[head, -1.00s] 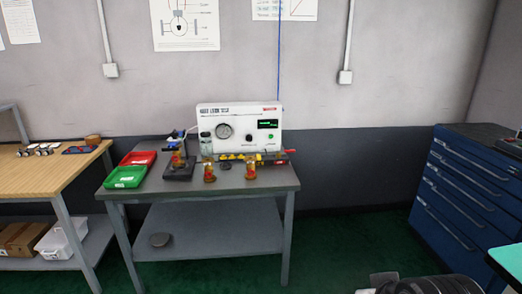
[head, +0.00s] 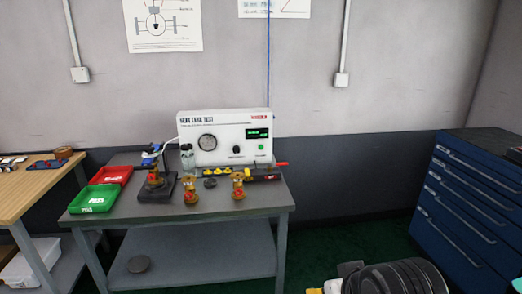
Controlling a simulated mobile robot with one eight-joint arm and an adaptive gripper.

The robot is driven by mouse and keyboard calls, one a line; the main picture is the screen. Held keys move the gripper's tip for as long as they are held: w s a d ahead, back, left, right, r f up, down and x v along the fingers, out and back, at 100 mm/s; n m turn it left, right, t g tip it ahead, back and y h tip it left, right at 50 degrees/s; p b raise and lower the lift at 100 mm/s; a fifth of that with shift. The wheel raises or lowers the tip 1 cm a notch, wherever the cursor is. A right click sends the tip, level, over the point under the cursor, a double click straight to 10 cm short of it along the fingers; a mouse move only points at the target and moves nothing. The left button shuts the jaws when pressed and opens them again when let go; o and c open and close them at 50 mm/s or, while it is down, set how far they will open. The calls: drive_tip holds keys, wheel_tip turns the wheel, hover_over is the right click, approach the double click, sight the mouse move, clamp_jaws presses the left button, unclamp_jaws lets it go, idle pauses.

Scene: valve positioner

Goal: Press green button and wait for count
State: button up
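The white test unit (head: 225,138) stands at the back of the grey bench, with a round gauge, a dark knob and a lit green display (head: 258,133) on its front. The display's digits are too small to read. A small green button (head: 260,147) sits below the display, near the unit's right side; nothing touches it. My gripper's fingers are not in view. Only a dark ribbed part, likely of my own arm, shows at the bottom right, well apart from the unit.
The grey bench (head: 245,202) holds a red tray (head: 112,175), a green tray (head: 95,199), several brass valves and a dark fixture with a red-ended bar (head: 281,164). A wooden table (head: 30,190) is left, a blue drawer cabinet (head: 465,190) right.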

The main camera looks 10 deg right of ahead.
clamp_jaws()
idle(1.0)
